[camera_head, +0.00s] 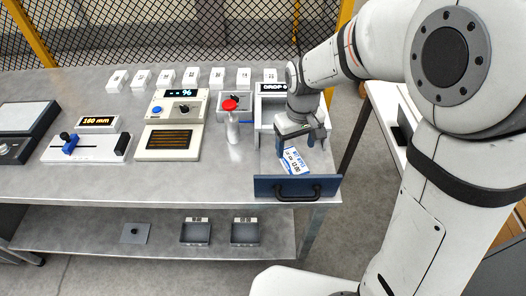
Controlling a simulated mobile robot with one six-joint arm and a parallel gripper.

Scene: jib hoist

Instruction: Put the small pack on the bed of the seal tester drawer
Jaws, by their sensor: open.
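A small white and blue printed pack (295,162) shows in the pulled-out drawer at the right of the bench, apparently lying tilted on its grey bed (266,163). The drawer has a dark blue front (265,187) with a black handle. Its housing carries a sign starting "DROP"; my arm hides the rest. My gripper (296,146) is open, pointing down just above the pack's far end. One finger is on each side of that end. Whether the fingers touch the pack cannot be told.
Several small white cards line the back. Two dark trays (196,233) sit on the lower shelf.

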